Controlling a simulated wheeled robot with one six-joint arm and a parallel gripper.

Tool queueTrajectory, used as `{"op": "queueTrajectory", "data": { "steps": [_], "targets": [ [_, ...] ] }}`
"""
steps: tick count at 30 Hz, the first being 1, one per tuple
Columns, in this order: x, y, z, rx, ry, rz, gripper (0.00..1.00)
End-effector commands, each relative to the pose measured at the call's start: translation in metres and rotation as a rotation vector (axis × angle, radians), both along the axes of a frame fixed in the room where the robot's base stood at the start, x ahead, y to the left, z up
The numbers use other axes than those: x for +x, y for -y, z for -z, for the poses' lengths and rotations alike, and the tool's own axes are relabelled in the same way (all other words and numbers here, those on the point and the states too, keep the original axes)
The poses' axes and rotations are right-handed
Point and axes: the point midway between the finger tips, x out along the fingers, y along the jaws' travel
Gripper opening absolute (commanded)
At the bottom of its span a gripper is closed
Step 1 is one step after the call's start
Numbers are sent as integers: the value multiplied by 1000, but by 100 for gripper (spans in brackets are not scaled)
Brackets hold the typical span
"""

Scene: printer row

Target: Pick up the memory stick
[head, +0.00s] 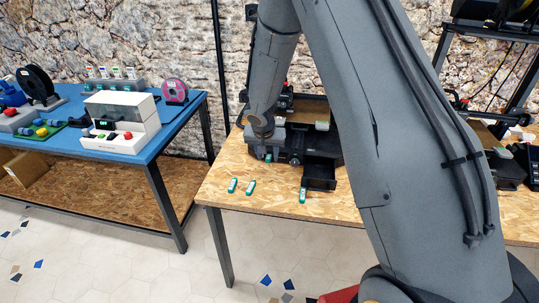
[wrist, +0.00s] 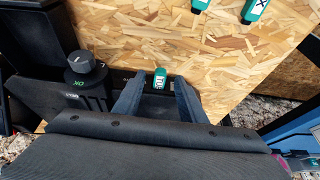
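A teal memory stick (wrist: 159,78) with a whitish label shows end-on in the wrist view, at the dark printer's front edge. It seems to stand out from the printer front, but I cannot tell whether it is plugged in. My gripper (wrist: 158,92) is open, with one finger on each side of this stick and gaps on both sides. In the head view the stick (head: 268,157) is small, just below my gripper (head: 265,146). Other teal sticks lie on the wooden table: two at the left (head: 232,185) (head: 250,187) and one by the tray (head: 302,195).
The dark printer (head: 318,143) has an open drawer (head: 320,175) at its front. A black knob (wrist: 86,68) is left of my fingers in the wrist view. A blue table (head: 190,105) with other devices stands left.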

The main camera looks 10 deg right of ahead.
Motion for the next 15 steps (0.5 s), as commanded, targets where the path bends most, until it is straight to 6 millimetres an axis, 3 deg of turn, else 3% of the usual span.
{"op": "queueTrajectory", "data": {
  "steps": [8,15],
  "targets": [
    [1,0,2,0,0,0,38],
    [1,0,2,0,0,0,0]
  ]
}}
